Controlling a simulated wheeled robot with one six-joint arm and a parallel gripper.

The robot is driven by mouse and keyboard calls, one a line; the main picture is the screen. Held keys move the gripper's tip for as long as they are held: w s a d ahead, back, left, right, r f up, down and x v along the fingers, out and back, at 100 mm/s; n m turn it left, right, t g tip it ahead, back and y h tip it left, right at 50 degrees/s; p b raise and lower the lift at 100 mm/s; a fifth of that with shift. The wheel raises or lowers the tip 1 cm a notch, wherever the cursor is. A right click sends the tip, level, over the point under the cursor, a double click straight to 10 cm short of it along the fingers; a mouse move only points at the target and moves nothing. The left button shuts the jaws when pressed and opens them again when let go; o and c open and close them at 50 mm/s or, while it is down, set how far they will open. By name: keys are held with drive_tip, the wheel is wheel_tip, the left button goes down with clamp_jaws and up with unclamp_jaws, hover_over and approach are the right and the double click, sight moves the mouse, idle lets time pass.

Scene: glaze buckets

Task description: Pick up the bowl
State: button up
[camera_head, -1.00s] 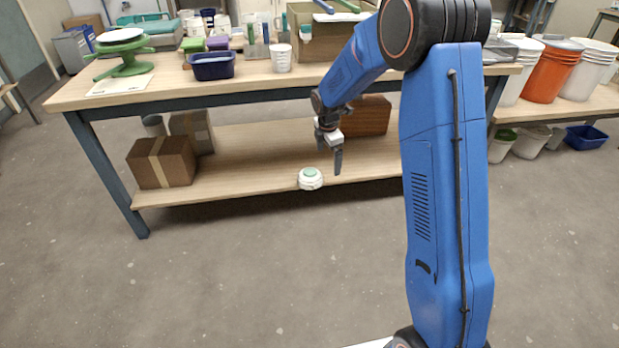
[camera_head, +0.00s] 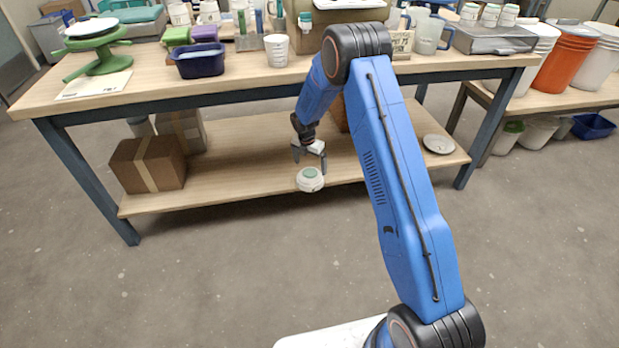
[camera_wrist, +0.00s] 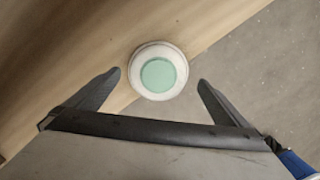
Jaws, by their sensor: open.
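The bowl (camera_head: 310,180) is small and white with a pale green inside. It sits at the front edge of the table's lower shelf (camera_head: 240,190) in the head view. In the wrist view the bowl (camera_wrist: 158,72) lies ahead of and between the two fingertips, close to the shelf edge. My gripper (camera_head: 309,158) is open and empty, just above and behind the bowl in the head view. In the wrist view its fingers (camera_wrist: 160,78) are spread wider than the bowl, with gaps on both sides. I see no contact.
A cardboard box (camera_head: 148,165) stands on the shelf at left, with another box behind it. A white plate (camera_head: 438,144) lies on the shelf at right. The tabletop (camera_head: 230,82) above is crowded with tubs and cups. Floor in front is clear.

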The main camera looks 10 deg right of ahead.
sight(310, 172)
wheel_tip(310, 172, down, 6)
drive_tip(key=shift+w+r, duration=0.15)
drive_tip(key=c, duration=1)
drive_tip(key=shift+r, duration=0.1)
